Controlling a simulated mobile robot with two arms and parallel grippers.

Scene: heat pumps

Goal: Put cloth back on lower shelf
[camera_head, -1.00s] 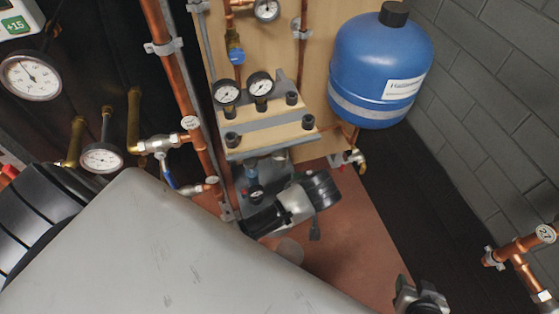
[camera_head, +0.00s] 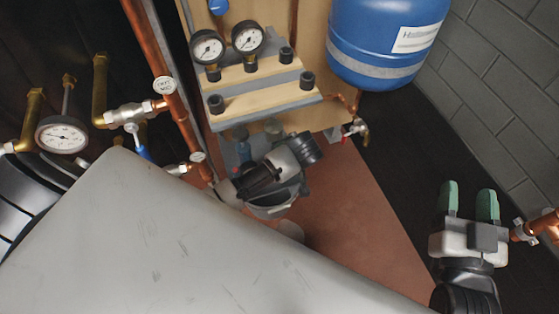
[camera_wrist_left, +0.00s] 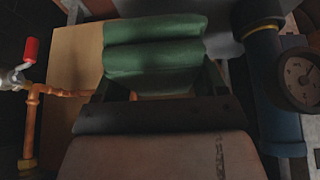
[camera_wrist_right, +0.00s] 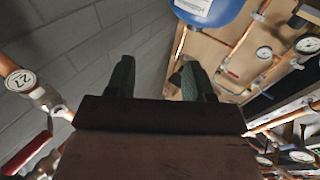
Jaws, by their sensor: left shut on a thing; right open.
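My left gripper (camera_head: 258,180) is in the middle of the head view, below the gauge ledge, and its fingertips are hidden there. In the left wrist view it is shut on a green, folded-looking thing (camera_wrist_left: 155,65), which seems to be the cloth; it lies between the dark fingers. The cloth does not show in the head view. I cannot tell which surface is the lower shelf. My right gripper (camera_head: 468,205) is open and empty at the right of the head view, its two green fingertips pointing up; they also show apart in the right wrist view (camera_wrist_right: 155,80).
A ledge (camera_head: 262,100) with black knobs and two gauges stands above my left gripper. A blue tank (camera_head: 385,45) hangs at upper right. Copper pipes (camera_head: 165,85) run at left, and another pipe (camera_head: 545,225) is close beside my right gripper. The reddish floor (camera_head: 345,215) between is clear.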

